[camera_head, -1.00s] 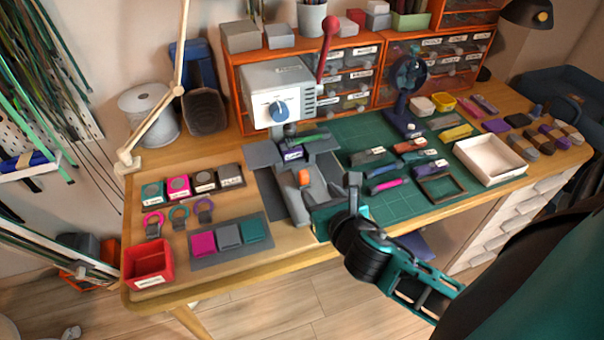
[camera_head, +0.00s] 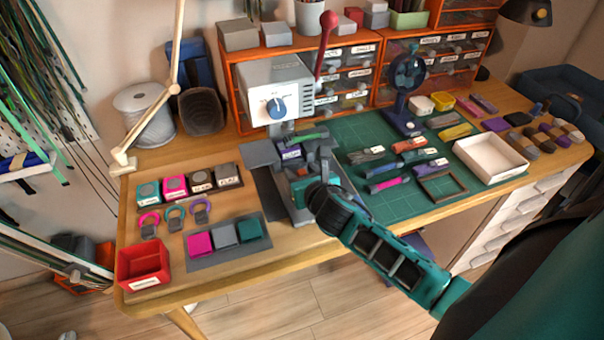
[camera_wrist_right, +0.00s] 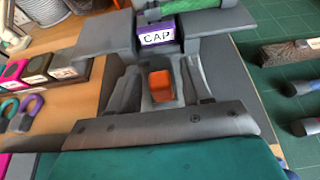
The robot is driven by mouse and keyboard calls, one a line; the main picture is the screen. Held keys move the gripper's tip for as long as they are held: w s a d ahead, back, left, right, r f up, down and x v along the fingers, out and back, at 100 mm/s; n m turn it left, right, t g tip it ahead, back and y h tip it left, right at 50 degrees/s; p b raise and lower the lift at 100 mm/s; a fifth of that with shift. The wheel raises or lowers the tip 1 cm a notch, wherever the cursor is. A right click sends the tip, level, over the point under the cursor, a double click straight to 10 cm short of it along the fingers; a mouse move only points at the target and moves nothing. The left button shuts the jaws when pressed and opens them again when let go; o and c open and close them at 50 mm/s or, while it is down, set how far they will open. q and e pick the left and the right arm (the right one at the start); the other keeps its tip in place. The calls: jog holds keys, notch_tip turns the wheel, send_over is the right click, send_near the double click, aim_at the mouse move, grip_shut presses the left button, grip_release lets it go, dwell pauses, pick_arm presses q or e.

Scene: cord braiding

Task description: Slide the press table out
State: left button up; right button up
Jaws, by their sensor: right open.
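The press (camera_head: 275,90) is a grey box with a blue dial and a red lever. Its grey press table (camera_head: 262,153) sits below it at the desk's middle. A purple block marked CAP (camera_wrist_right: 158,38) sits on the table, with a green piece above it. An orange tab (camera_wrist_right: 161,86) shows on the near part of the table in the right wrist view. My right gripper (camera_wrist_right: 161,72) is open, its grey fingers on either side of the tab with gaps visible. In the head view, the gripper (camera_head: 300,182) is over the table's near end and hides the tab. My left gripper is out of view.
A green cutting mat (camera_head: 365,140) with several tools lies to the right, with a white tray (camera_head: 490,158). A grey tray (camera_head: 228,240) of coloured blocks and a red bin (camera_head: 143,264) are at the left. The desk's front edge is close below the gripper.

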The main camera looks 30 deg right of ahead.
jog(key=shift+c, duration=0.5)
grip_shut()
jog(key=shift+s, duration=0.1)
jog(key=shift+s+a+p, duration=0.15)
jog(key=shift+s+p, duration=0.15)
jog(key=shift+s, duration=0.05)
jog(key=s+a, duration=0.1)
jog(key=s, duration=0.2)
jog(key=s+p, duration=0.1)
jog(key=s, duration=0.3)
jog(key=s+a+p, duration=0.1)
jog(key=s, duration=0.3)
jog(key=shift+s+a, duration=0.15)
jog(key=shift+a, duration=0.15)
jog(key=shift+s+a, duration=0.1)
jog(key=shift+s, duration=0.2)
jog(key=shift+o, duration=0.5)
grip_release()
